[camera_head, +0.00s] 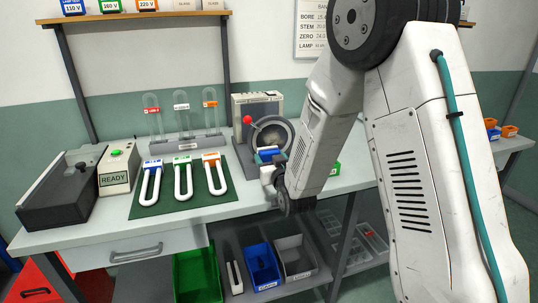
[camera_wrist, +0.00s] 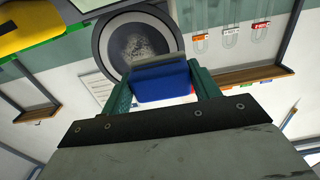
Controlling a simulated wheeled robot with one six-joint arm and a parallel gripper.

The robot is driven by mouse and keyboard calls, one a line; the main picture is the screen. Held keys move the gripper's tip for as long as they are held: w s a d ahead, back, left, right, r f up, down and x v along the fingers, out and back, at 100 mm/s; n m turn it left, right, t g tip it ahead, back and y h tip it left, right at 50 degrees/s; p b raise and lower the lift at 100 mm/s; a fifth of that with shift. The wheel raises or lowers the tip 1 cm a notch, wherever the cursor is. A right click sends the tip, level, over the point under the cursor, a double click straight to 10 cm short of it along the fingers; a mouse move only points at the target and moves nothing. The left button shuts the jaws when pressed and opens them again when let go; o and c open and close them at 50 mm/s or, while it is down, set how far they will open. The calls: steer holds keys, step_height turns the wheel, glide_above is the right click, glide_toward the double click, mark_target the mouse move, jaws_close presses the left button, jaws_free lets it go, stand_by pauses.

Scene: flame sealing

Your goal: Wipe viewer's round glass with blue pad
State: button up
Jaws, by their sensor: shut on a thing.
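The viewer (camera_head: 258,105) is a grey box at the back of the bench with a red-knobbed lever. Its round glass (camera_head: 272,136) faces the front. In the wrist view the round glass (camera_wrist: 135,42) has a dark rim and a pale, speckled smudge in its middle. My gripper (camera_head: 268,160) is just in front of the glass, with green fingers (camera_wrist: 163,86) shut on the blue pad (camera_wrist: 161,84). The blue pad also shows in the head view (camera_head: 268,154). Its grey edge overlaps the glass's lower rim in the wrist view; I cannot tell whether they touch.
Left of the viewer stands a rack of clear tubes (camera_head: 186,137). A green mat (camera_head: 165,203) holds U-shaped tubes. A READY box (camera_head: 117,170) and a dark grey unit (camera_head: 64,195) stand at the left. Bins sit on the shelf below.

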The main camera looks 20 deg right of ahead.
mark_target(282, 137)
steer(key=w, duration=0.3)
steer(key=shift+w+d, duration=0.2)
steer(key=shift+d, duration=0.15)
steer(key=shift+w+a, duration=0.1)
steer(key=shift+w, duration=1.15)
steer(key=shift+w, duration=0.95)
steer(key=shift+d, duration=3.8)
steer(key=shift+a+r, duration=0.1)
steer(key=shift+a, duration=3.75)
steer(key=shift+s+r, duration=0.1)
steer(key=shift+r, duration=0.4)
steer(key=shift+d, duration=3.85)
